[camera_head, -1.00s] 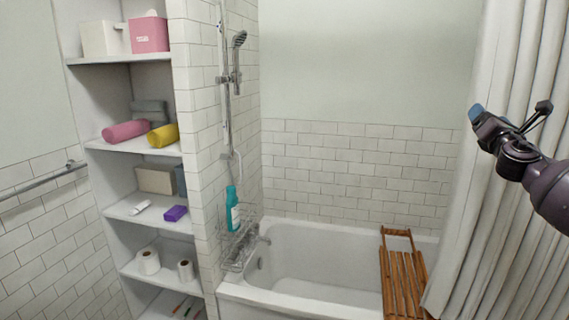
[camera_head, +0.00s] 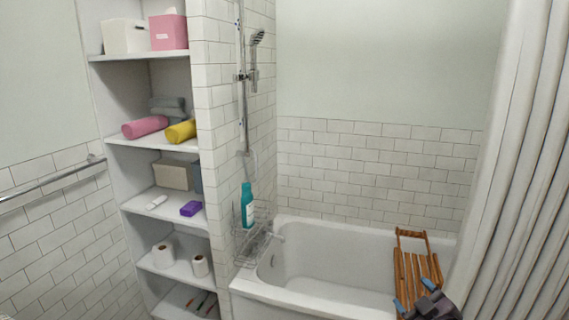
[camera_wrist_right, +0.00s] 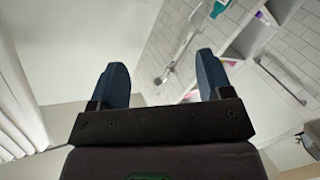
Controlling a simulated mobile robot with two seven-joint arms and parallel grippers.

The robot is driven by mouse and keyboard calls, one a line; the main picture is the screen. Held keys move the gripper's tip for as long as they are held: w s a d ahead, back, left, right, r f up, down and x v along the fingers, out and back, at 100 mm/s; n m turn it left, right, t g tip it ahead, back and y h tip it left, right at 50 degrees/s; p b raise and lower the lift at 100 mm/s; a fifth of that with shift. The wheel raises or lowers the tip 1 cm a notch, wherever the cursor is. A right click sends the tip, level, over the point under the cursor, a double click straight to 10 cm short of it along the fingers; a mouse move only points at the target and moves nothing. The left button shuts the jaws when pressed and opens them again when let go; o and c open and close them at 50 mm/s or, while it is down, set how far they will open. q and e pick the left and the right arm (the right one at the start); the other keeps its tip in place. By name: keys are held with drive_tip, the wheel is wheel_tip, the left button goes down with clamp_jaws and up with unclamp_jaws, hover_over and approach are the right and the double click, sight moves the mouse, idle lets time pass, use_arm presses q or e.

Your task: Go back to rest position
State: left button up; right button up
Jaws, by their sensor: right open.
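My right gripper (camera_head: 414,303) shows at the bottom right edge of the head view, in front of the tub and the wooden rack. In the right wrist view its two blue fingers (camera_wrist_right: 160,85) stand wide apart with nothing between them. My left gripper is in neither view. A pink rolled towel (camera_head: 145,127) and a yellow rolled towel (camera_head: 181,131) lie on a shelf at the left, with grey folded towels (camera_head: 167,106) behind them.
The shelf unit (camera_head: 140,57) also holds boxes, a purple pack (camera_head: 191,208) and toilet rolls (camera_head: 163,255). A bathtub (camera_head: 330,262) carries a wooden rack (camera_head: 412,268). A white curtain (camera_head: 515,170) hangs right. A towel rail (camera_head: 50,182) is on the left wall.

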drive_tip(key=s+f+m+g+h, duration=0.1)
drive_tip(key=s+f+m, duration=0.3)
drive_tip(key=s+f, duration=0.5)
drive_tip(key=s+a+f+m+g+h, duration=0.1)
drive_tip(key=s+f+m+g, duration=0.2)
drive_tip(key=s+f, duration=0.6)
drive_tip(key=s, duration=0.7)
drive_tip(key=shift+s+a+f+m+h, duration=0.25)
drive_tip(key=shift+a+m+h, duration=0.05)
drive_tip(key=shift+m+h, duration=0.1)
